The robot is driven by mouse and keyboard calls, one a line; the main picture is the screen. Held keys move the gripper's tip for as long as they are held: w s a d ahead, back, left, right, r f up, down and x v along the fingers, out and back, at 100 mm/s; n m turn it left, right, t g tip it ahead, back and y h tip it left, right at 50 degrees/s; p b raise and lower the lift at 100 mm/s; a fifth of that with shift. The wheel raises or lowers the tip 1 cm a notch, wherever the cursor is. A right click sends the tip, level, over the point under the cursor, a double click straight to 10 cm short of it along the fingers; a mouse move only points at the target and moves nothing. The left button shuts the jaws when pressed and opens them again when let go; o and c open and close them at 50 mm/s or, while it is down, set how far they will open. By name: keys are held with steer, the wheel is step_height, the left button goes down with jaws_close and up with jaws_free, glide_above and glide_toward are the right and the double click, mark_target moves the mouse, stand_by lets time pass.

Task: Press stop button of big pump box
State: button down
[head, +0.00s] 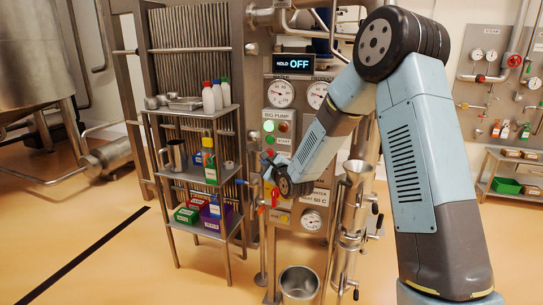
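The big pump box (279,114) is a label plate on the steel control panel in the middle of the head view. Below its label are a green light (268,126), a red round part (283,127) and a green button (269,140) beside the word START. No stop label is readable, and my arm covers part of the panel lower right. My gripper (267,162) is small in view at the panel's front, just below these buttons. I cannot tell whether it touches the panel or whether its fingers are open.
A display (293,63) above reads HOLD OFF. A shelf rack (228,110) with bottles and boxes stands close left of the panel. A steel pipe column (352,205) stands right, and a bucket (299,282) sits below.

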steer(key=shift+w+d, duration=0.25)
steer(key=shift+w, duration=0.45)
steer(key=shift+w+d, duration=0.25)
steer(key=shift+w, duration=0.45)
stand_by(1.1)
steer(key=shift+w+d+r, duration=0.1)
steer(key=shift+w+d, duration=0.05)
steer(key=shift+w, duration=0.3)
steer(key=shift+w+d, duration=0.15)
steer(key=shift+w, duration=0.2)
stand_by(0.7)
steer(key=shift+s, duration=0.1)
stand_by(0.3)
steer(key=shift+s+a, duration=0.25)
steer(key=shift+s, duration=0.4)
steer(key=shift+s+a, duration=0.3)
steer(key=shift+s, duration=0.5)
steer(key=shift+s+a, duration=0.3)
steer(key=shift+s, duration=0.45)
steer(key=shift+s+a, duration=0.3)
steer(key=shift+s, duration=0.5)
